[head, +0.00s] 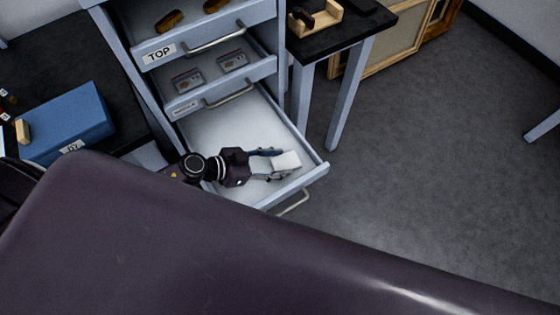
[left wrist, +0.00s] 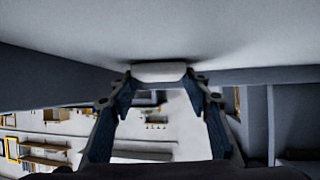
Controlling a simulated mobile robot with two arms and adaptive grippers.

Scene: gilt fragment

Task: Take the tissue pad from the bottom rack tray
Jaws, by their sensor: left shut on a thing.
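The tissue pad (head: 287,160) is a small white block at the front part of the bottom rack tray (head: 215,125), a pulled-out drawer with a pale floor. My left gripper (head: 276,163) reaches into this tray from the left and is shut on the pad. In the left wrist view the pad (left wrist: 159,72) sits between the fingertips of the gripper (left wrist: 160,82), close to the pale tray floor. I cannot tell whether the pad still touches the floor. My right gripper is not in view.
Above are the pulled-out TOP tray (head: 159,54) with brown pieces and a middle tray (head: 183,103) with small grey items. A blue box (head: 66,122) stands on a dark surface at left. A dark table (head: 345,35) stands at right. The floor (head: 430,150) to the right is clear.

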